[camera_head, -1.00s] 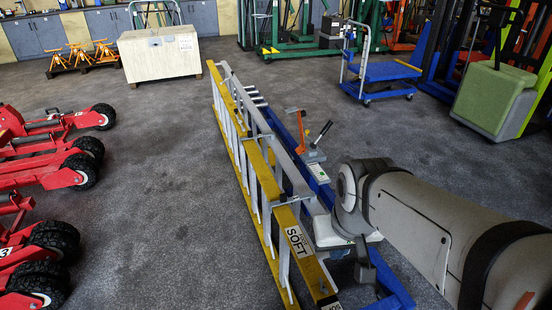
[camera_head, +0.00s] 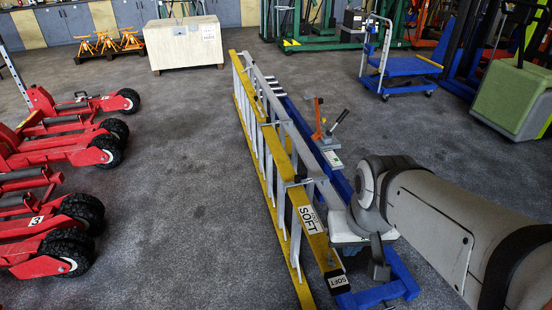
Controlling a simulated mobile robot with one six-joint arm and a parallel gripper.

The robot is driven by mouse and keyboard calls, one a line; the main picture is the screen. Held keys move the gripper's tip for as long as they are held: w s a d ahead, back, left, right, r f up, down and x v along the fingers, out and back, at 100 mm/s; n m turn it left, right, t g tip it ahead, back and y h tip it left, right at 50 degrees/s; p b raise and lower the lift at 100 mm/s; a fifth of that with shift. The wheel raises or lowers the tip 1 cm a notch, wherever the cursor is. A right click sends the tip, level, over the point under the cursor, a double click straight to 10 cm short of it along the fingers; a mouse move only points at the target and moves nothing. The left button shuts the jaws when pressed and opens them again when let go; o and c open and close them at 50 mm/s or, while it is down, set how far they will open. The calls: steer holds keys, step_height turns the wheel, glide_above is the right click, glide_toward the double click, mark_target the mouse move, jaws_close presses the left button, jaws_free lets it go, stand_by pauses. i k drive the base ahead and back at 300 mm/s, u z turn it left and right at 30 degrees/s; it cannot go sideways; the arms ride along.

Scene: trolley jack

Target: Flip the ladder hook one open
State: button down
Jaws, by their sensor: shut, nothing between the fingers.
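The yellow and grey ladder (camera_head: 283,165) leans lengthwise through the middle of the head view, with a "SOFT" label on its near yellow rail. Small dark fittings cross its rails, one near the label (camera_head: 297,183) and one farther up (camera_head: 270,124). I cannot tell which of them is hook one. My arm comes in from the right and its wrist covers part of the ladder's right side. My gripper (camera_head: 379,266) shows as a small dark end below the wrist, right of the ladder's near end. It is shut and empty. Its fingertips are hard to make out.
A blue frame (camera_head: 394,291) runs along the ladder's right side. An orange lever (camera_head: 317,120) and a black-tipped handle (camera_head: 338,119) stand up there. Red wheeled jacks (camera_head: 60,150) are at left, a pale crate (camera_head: 184,45) behind, a blue trolley (camera_head: 405,70) at back right. Carpet left of the ladder is clear.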

mark_target(324, 179)
steer(key=k, duration=1.05)
steer(key=u, duration=0.35)
steer(key=i, duration=0.4)
steer(key=u, duration=0.65)
steer(key=i, duration=2.2)
steer(key=z, duration=0.65)
steer(key=k, duration=0.9)
steer(key=z, duration=0.1)
steer(key=i, duration=0.9)
steer(key=z, duration=0.05)
